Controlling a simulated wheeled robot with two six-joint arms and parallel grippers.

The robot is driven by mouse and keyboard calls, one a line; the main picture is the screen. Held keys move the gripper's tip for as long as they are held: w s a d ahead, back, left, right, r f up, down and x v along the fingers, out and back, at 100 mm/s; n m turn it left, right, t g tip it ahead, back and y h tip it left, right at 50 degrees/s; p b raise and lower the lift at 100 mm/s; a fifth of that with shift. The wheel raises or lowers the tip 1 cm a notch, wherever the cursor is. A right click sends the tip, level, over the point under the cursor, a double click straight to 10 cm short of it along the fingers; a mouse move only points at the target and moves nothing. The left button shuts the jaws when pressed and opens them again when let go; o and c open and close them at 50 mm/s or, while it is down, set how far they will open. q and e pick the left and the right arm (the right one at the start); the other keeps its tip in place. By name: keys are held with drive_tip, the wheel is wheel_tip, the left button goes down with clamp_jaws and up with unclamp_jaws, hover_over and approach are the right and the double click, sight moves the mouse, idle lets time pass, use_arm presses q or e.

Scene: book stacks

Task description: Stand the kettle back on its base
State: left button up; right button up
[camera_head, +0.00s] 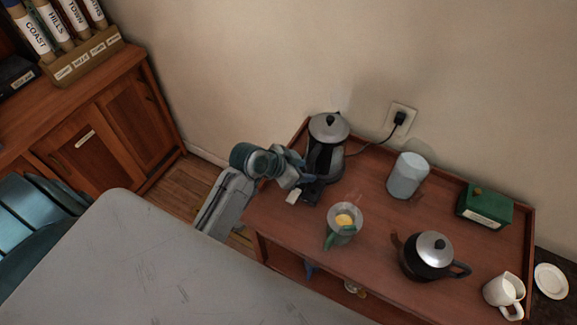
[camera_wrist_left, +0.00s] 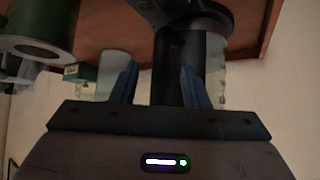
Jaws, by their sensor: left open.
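The kettle (camera_head: 329,128), with a silver lid and a black handle, stands upright at the back left of the wooden trolley. A black cord runs from its foot to the wall socket; its base is hidden and I cannot tell whether the kettle sits on it. My left gripper (camera_head: 313,188) is at the near side of the kettle, by its handle. In the left wrist view my left gripper (camera_wrist_left: 160,78) is open, its two blue fingers on either side of the kettle's black upright handle (camera_wrist_left: 178,62), with gaps visible. My right gripper is out of view.
A glass mug with a green handle (camera_head: 344,222) stands just in front of my left gripper. A pale canister (camera_head: 407,175), a dark teapot (camera_head: 428,262), a green box (camera_head: 484,206) and a white jug (camera_head: 503,289) are further right. The grey table (camera_head: 160,255) lies in front.

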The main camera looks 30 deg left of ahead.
use_arm(q)
drive_tip(key=v, duration=0.8)
drive_tip(key=shift+s+a+r+b, duration=0.15)
drive_tip(key=shift+a+r+b, duration=0.05)
drive_tip(key=shift+b, duration=0.2)
